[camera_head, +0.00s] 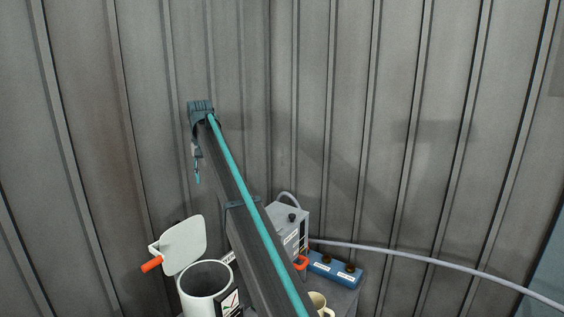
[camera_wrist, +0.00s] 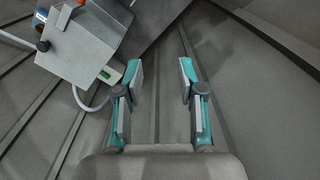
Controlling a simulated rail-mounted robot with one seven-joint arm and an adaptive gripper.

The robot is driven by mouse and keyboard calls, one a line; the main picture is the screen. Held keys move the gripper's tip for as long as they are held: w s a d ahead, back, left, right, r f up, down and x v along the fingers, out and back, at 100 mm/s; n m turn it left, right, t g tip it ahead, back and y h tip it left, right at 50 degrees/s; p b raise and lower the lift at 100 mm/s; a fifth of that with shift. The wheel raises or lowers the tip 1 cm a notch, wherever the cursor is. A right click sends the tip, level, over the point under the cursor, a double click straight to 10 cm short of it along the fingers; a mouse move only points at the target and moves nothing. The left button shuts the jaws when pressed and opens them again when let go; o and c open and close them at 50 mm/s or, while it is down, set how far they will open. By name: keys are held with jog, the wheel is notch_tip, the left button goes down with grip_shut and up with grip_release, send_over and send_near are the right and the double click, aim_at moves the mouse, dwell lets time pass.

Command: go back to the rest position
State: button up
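In the wrist view my gripper (camera_wrist: 158,70) is open, its two teal and grey fingers apart with nothing between them. Behind the gap is grey ribbed surface. In the head view my long dark arm with a teal strip crosses the middle, leaning up and to the left. A small teal-tipped part hanging below its upper end looks like my gripper (camera_head: 197,172), in front of the wall and above the equipment. At that size its fingers cannot be told apart. No jerry can is recognisable in either view.
A white pot (camera_head: 195,303) with a raised white lid (camera_head: 184,245), a grey box (camera_head: 292,222), a blue box (camera_head: 334,270) and a cream mug (camera_head: 319,301) stand low around my arm. A hose (camera_head: 430,258) runs right. The grey box also shows in the wrist view (camera_wrist: 82,48), upper left.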

jog(key=s+d+f, duration=0.4)
jog(key=d+f, duration=0.5)
jog(key=f, duration=0.5)
jog(key=s+d+f, duration=0.4)
jog(key=d+f, duration=0.6)
jog(key=f, duration=0.3)
jog(key=s+d+f+m, duration=0.1)
jog(key=s+d+f, duration=1.1)
jog(key=f, duration=0.3)
jog(key=s+d+f+m, duration=0.1)
jog(key=s+d+f, duration=0.5)
jog(key=s, duration=0.5)
jog(key=s+d+f, duration=0.5)
jog(key=s+d, duration=0.1)
jog(key=s, duration=0.4)
jog(key=s+f+g+b, duration=0.1)
jog(key=s+f+g, duration=0.2)
jog(key=s+f, duration=0.7)
jog(key=s+f+g+b, duration=0.1)
jog(key=s+f+g, duration=0.2)
jog(key=s+f, duration=0.7)
jog(key=s, duration=0.8)
jog(key=shift+s+f+g, duration=0.25)
jog(key=shift+f+g, duration=0.1)
jog(key=shift+g, duration=0.05)
